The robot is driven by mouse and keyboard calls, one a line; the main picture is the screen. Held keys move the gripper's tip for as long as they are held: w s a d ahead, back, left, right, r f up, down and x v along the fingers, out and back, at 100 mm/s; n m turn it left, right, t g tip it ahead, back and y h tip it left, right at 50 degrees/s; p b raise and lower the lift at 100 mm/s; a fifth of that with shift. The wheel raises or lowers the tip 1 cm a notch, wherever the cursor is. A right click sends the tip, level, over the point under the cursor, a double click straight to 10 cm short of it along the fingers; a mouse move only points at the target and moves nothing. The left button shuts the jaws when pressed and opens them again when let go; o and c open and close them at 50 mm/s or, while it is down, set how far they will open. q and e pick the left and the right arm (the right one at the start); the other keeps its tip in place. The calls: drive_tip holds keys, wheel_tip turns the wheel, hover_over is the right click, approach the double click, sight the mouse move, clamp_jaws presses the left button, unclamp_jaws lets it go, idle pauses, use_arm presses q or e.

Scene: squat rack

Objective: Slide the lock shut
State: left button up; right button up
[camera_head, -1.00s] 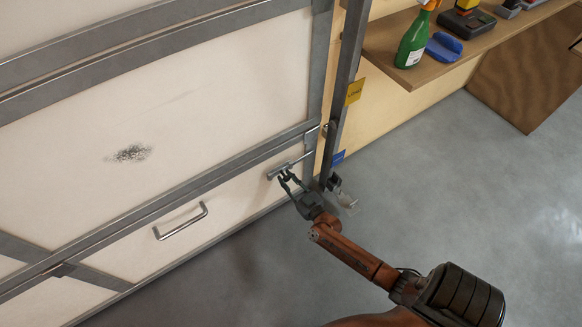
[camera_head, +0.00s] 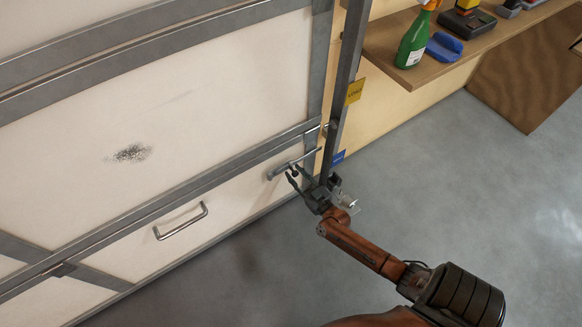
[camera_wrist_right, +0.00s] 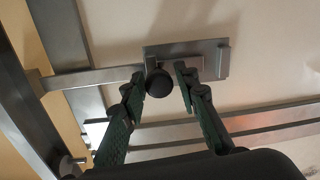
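The lock is a metal sliding bolt on the lower right of the white door. Its plate (camera_head: 277,174) shows in the head view, and again in the wrist view (camera_wrist_right: 211,62). The bolt bar (camera_wrist_right: 92,78) runs from the plate toward the metal post (camera_wrist_right: 22,95), and its end appears to reach the post. A round dark knob (camera_wrist_right: 157,83) sits on the bar. My right gripper (camera_head: 293,175) is at the lock with fingers apart. The knob lies between the fingertips (camera_wrist_right: 163,83), close to the left finger, with a gap to the right one. My left gripper is out of view.
A metal handle (camera_head: 181,221) is on the door left of the lock. An upright post (camera_head: 342,90) with a yellow tag (camera_head: 355,91) stands right of the door. A shelf (camera_head: 400,72) with a green spray bottle (camera_head: 411,45) is at upper right. The floor (camera_head: 450,190) is clear.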

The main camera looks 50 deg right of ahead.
drive_tip(key=shift+o, duration=1.1)
drive_tip(key=shift+s+a+r+p, duration=0.1)
drive_tip(key=shift+s+p, duration=0.1)
drive_tip(key=shift+s, duration=0.25)
drive_tip(key=shift+s+a+r+p, duration=0.1)
drive_tip(key=shift+s+p, duration=0.05)
drive_tip(key=shift+s, duration=0.3)
drive_tip(key=s, duration=0.1)
drive_tip(key=s+p, duration=0.1)
drive_tip(key=s, duration=0.1)
drive_tip(key=s+a, duration=0.1)
drive_tip(key=s, duration=0.1)
drive_tip(key=shift+f+p, duration=0.15)
drive_tip(key=shift+p, duration=0.2)
